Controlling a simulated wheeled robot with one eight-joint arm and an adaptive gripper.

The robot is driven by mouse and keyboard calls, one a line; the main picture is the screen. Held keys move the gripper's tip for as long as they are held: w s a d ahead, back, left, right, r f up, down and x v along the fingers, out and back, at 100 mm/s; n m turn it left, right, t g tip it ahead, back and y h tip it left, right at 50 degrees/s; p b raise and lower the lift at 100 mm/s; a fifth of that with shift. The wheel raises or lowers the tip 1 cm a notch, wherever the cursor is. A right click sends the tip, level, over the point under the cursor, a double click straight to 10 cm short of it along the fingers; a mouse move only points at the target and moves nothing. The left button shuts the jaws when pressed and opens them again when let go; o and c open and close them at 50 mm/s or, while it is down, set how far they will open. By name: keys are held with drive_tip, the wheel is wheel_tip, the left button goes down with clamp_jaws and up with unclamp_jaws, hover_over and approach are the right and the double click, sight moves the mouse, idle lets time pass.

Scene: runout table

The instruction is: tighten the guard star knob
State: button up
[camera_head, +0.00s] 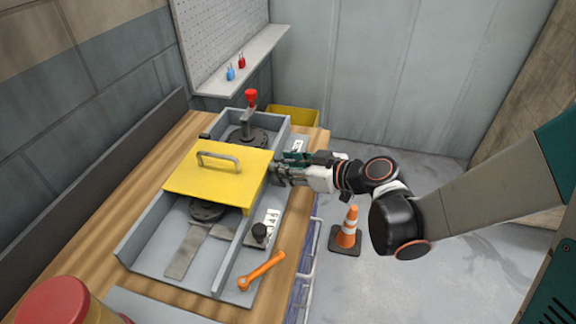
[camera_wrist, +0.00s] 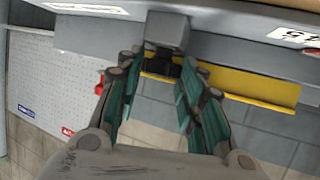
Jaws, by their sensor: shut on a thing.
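The yellow guard (camera_head: 220,178) with its grey handle lies across the grey tray-like runout. My gripper (camera_head: 277,168) is at the guard's right edge in the head view, reaching in from the right. In the wrist view my gripper (camera_wrist: 158,72) has its green-padded fingers closed around a small black knob (camera_wrist: 161,66) below a grey block (camera_wrist: 168,30). This appears to be the guard star knob; the fingers hide part of it, and it is hidden in the head view. The guard also shows as a yellow strip in the wrist view (camera_wrist: 245,86).
A second black knob (camera_head: 262,232) stands on the runout's right rail by a number label. An orange wrench (camera_head: 261,270) lies near the front. A red-topped clamp (camera_head: 250,97) rises at the back. An orange cone (camera_head: 348,228) stands on the floor below my arm.

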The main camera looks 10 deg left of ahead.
drive_tip(key=o, duration=1.1)
drive_tip(key=shift+c, duration=0.2)
drive_tip(key=v, duration=1.2)
